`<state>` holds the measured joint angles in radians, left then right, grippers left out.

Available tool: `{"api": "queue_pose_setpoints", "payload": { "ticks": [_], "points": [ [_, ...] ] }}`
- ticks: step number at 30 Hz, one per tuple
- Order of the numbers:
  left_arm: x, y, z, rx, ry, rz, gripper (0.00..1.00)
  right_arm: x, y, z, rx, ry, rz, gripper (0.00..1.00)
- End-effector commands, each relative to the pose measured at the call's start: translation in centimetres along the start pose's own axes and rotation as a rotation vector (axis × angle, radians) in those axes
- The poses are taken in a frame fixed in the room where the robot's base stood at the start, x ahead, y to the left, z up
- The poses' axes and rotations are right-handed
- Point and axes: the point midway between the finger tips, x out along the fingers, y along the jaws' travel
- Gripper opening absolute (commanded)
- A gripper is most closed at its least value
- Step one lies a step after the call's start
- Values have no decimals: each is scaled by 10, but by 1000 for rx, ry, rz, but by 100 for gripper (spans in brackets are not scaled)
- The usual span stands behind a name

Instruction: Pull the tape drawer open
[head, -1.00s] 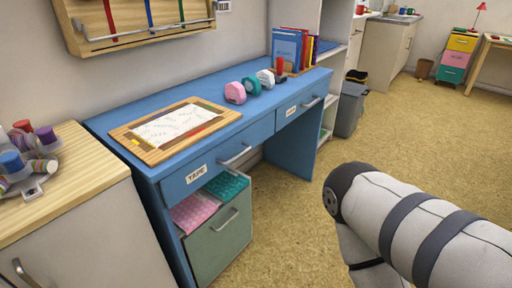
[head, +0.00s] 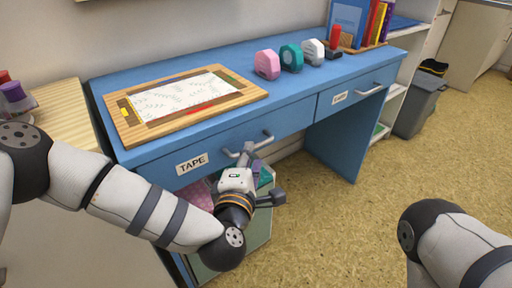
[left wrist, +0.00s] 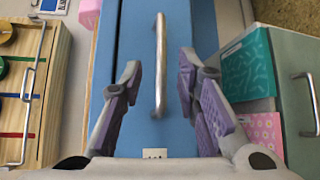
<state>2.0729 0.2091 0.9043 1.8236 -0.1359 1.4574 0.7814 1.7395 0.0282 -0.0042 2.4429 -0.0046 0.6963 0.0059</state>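The tape drawer (head: 215,154) is the blue desk's left drawer, with a white "TAPE" label (head: 192,163). Its front looks flush with the desk, so it appears shut. Its metal bar handle (head: 268,135) is partly hidden by my left gripper (head: 248,151), which is at the handle. In the left wrist view the handle (left wrist: 160,65) runs between the spread purple-padded fingers, with a gap on each side. My left gripper is open and holds nothing. My right gripper is out of view; only part of that arm shows at the lower right.
A wooden board with a paper (head: 186,103) lies on the desk above the drawer. Below the drawer is a green bin drawer (left wrist: 298,85) with pink and teal contents. A wooden-topped cabinet (head: 58,118) stands close at left.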

Motion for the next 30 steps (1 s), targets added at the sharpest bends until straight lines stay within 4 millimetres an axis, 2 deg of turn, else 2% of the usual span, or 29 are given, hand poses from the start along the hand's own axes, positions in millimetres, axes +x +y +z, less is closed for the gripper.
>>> {"api": "queue_pose_setpoints", "payload": {
  "ticks": [3, 9, 17, 21, 30],
  "points": [
    [27, -2, 0, 0, 1, 1, 29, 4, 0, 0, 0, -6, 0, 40],
    [50, -2, 0, 1, -1, -2, 29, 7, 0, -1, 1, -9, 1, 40],
    [52, -1, 0, 1, -2, -2, 29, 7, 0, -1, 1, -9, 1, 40],
    [52, -1, 0, 2, -2, -3, 0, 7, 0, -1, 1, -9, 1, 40],
    [52, -1, 0, 1, -2, -2, 0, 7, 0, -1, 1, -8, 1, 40]
  ]
}}
